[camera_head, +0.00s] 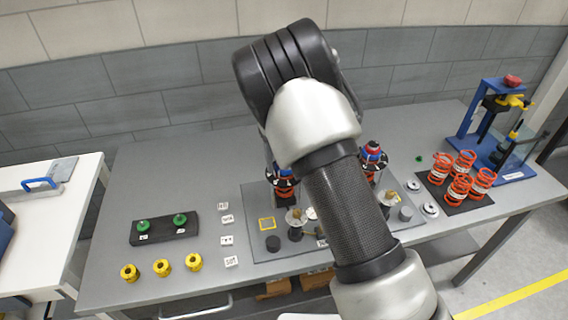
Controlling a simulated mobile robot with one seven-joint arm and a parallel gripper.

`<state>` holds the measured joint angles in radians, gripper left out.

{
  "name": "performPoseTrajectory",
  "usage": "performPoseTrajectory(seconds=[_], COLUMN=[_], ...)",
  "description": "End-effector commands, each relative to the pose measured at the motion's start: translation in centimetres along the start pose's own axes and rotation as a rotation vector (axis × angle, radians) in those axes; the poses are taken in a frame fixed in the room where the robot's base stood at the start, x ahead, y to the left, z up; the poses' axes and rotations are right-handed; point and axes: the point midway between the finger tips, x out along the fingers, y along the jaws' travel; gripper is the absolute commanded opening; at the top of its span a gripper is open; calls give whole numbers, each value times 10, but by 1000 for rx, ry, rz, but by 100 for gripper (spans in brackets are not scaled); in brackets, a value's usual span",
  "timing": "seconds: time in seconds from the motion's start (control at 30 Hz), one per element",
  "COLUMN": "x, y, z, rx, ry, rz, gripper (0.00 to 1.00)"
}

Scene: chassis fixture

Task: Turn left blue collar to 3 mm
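Two upright coil-over units with red springs stand on the grey fixture plate (262,252), one on each side of my arm. The left unit's blue collar (273,171) shows only in part at the left edge of my arm, above a dark disc and the red spring (284,191). The right unit has a blue collar (372,152) with a red top, and its lower part is partly covered. My arm crosses the middle of the view, and my gripper is not in view. The collar's millimetre setting cannot be read.
Several orange springs (465,160) stand on a black mat at the right, before a blue press (495,130). A black tray with two green knobs (180,220), several yellow parts (162,267) and white labels (231,261) lie at the left. The back left of the table is clear.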

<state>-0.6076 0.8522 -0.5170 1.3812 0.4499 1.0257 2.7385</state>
Motion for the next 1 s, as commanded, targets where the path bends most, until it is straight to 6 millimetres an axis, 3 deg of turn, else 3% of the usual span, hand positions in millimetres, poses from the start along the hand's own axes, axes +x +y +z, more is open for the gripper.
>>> performPoseTrajectory(seconds=[0.23,0.47,0.67,1.0], x=[0,0,0,-1], y=[0,0,0,0], z=[0,0,0,0], rx=[37,34,-71,-519], ry=[0,0,0,-1], rz=[0,0,1,2], gripper=[59,21,21,21])
